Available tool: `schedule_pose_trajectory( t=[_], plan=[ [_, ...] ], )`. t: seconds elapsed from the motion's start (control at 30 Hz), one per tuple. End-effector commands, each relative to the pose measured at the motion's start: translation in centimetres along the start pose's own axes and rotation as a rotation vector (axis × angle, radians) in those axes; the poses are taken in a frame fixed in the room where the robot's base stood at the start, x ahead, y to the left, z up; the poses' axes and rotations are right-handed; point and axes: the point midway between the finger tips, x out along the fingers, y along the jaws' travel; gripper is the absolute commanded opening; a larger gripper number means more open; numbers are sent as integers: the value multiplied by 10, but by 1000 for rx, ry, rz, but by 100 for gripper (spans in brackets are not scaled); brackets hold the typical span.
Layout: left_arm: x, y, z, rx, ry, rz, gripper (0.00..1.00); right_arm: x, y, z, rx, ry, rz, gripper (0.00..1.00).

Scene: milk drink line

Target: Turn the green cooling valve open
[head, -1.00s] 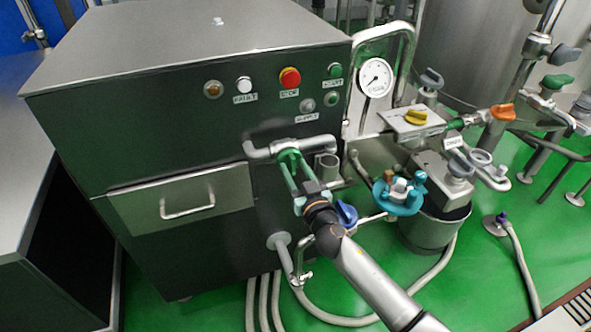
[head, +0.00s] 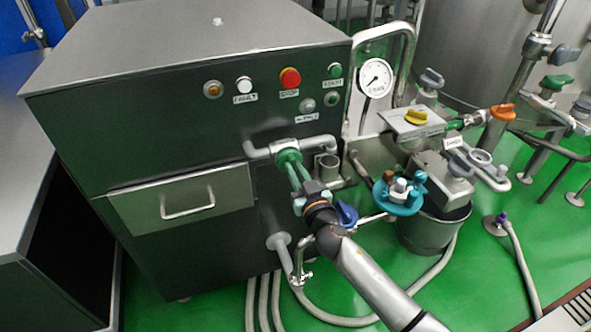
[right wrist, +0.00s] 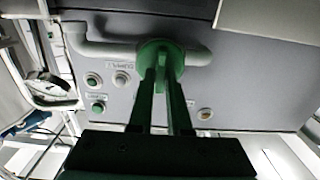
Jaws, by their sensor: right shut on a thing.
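The green cooling valve (head: 289,157) is a round green knob on a grey pipe at the front of the dark metal cabinet. My right gripper (head: 293,166) reaches up to it from below, with its fingers shut on the knob. In the right wrist view the green valve (right wrist: 160,50) lies between the tips of the two fingers (right wrist: 162,68), against the pipe. The fingers hide part of the knob. My left gripper is not in either view.
Above the valve the cabinet has a red stop button (head: 290,78) and several other buttons. A pressure gauge (head: 375,77), a yellow knob (head: 416,117) and a blue valve (head: 346,213) stand to the right. A drawer handle (head: 187,205) sticks out at the left.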

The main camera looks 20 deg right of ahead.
Motion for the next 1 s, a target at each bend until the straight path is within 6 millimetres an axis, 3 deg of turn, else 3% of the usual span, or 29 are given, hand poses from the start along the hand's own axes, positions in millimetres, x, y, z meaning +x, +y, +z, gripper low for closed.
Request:
schedule_pose_trajectory(
  t=[0.37,1.0],
  plan=[
    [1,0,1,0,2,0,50,0,-1,1,-93,0,-1,0],
    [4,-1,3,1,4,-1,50,0,-4,2,-658,-1,-1,0]
  ],
)
